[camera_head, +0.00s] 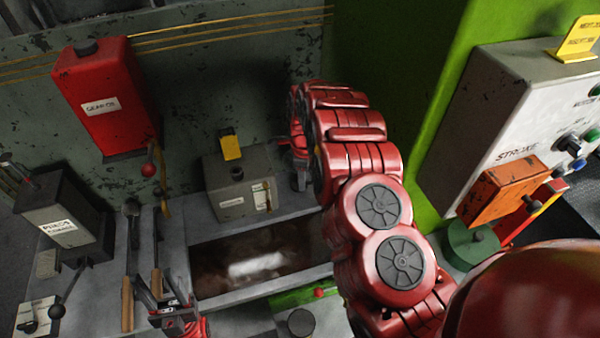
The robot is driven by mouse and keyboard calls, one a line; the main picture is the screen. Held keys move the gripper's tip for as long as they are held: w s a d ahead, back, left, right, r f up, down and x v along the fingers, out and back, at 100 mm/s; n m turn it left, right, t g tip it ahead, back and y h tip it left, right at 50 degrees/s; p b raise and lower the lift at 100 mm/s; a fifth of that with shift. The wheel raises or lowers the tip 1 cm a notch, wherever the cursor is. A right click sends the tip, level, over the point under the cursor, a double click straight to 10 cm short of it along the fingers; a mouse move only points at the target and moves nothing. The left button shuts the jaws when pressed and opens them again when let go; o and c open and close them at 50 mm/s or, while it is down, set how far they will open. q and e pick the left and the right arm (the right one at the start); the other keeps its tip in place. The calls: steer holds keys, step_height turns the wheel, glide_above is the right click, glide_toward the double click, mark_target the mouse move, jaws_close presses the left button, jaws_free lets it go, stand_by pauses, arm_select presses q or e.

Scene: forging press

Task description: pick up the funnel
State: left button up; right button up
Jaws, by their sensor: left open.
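I cannot make out a clear funnel shape in the head view. My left gripper (163,292) is at the lower left, beside the wooden handles of two long tools (128,300). Its dark fingers are apart and I see nothing between them. My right arm reaches in from the lower right and curls over at the top middle. My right gripper (298,182) hangs beside the grey box, partly hidden by the arm, so its fingers are not clear.
A red gear oil tank (100,85) hangs on the wall. A grey box (228,190) stands behind a recessed dark pan (225,275). A pump control box (62,215) is at left. A stroke panel (530,120), an orange box (497,190) and a green round container (470,250) are at right.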

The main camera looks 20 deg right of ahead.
steer(key=shift+s+f, duration=0.1)
steer(key=shift+f, duration=0.05)
step_height(320, 180, down, 5)
steer(key=shift+r+p, duration=0.1)
steer(key=shift+p, duration=0.9)
steer(key=shift+c, duration=0.3)
jaws_close()
